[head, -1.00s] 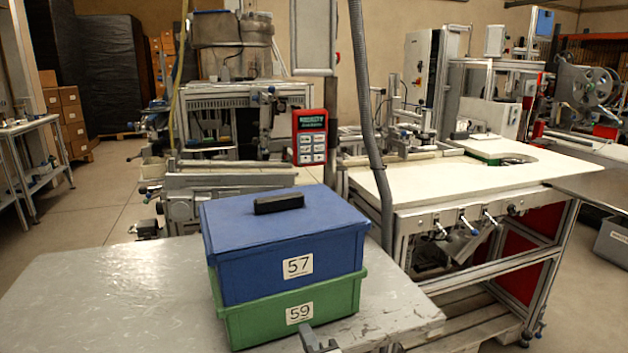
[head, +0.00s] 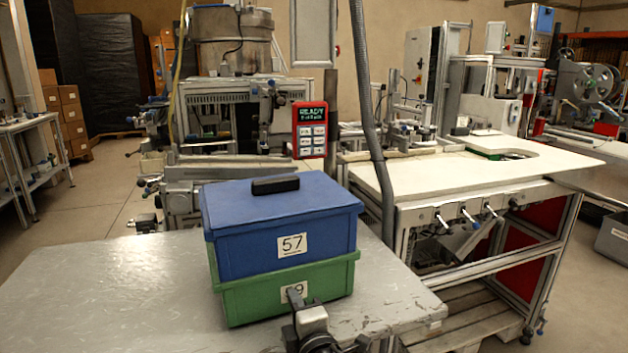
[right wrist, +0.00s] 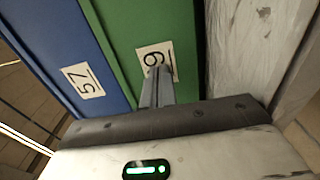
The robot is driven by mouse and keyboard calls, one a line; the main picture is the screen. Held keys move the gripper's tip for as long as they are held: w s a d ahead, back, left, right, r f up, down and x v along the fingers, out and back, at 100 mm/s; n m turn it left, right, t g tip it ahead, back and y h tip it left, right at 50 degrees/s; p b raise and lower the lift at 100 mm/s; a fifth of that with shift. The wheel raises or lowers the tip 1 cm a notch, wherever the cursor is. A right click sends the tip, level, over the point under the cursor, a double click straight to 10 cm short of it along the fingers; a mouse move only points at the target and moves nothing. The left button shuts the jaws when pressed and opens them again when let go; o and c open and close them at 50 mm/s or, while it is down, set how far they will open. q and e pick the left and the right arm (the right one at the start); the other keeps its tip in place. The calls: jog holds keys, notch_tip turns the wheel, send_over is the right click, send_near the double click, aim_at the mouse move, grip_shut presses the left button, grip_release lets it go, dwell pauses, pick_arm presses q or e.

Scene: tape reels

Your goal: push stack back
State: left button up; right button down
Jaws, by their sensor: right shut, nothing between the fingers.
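A blue lidded box labelled 57 (head: 283,233) with a black handle sits on top of a green box labelled 59 (head: 250,302). The stack stands on a grey metal table (head: 120,295). My right gripper (head: 294,297) is shut and empty, with its fingertips at the front face of the green box, over part of its label. In the right wrist view the shut fingers (right wrist: 157,85) reach the label on the green box (right wrist: 135,35); the blue box (right wrist: 60,60) is beside it. I cannot tell for sure whether they touch. My left gripper is not in view.
The table is bare to the left of the stack. Behind it stand a machine (head: 240,110) and a red-framed control panel (head: 310,130). A grey hose (head: 374,150) hangs behind right, before a white workbench (head: 470,175).

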jog(key=shift+b+x, duration=0.85)
jog(key=shift+x, duration=0.7)
jog(key=shift+b+x, duration=1.7)
jog(key=shift+x, duration=0.65)
jog(key=b+x, duration=0.3)
jog(key=shift+f, duration=0.2)
jog(key=b+x, duration=0.2)
jog(key=b, duration=0.2)
jog(key=shift+w+a, duration=0.1)
jog(key=shift+w, duration=0.25)
jog(key=shift+r, duration=0.15)
jog(key=shift+s+r+p, duration=0.1)
jog(key=shift+p, duration=0.45)
jog(key=p+v, duration=0.2)
jog(key=p, duration=0.1)
jog(key=shift+r, duration=0.2)
jog(key=p+v, duration=0.3)
jog(key=shift+s+f, duration=0.15)
jog(key=shift+s, duration=0.2)
jog(key=shift+s+d+f+p, duration=0.1)
jog(key=shift+s+d+p, duration=0.25)
jog(key=shift+s+p, duration=0.1)
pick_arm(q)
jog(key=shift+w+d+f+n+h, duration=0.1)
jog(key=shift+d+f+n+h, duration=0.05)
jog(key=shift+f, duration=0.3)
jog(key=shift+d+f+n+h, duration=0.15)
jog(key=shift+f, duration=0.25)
pick_arm(e)
jog(key=shift+f, duration=0.1)
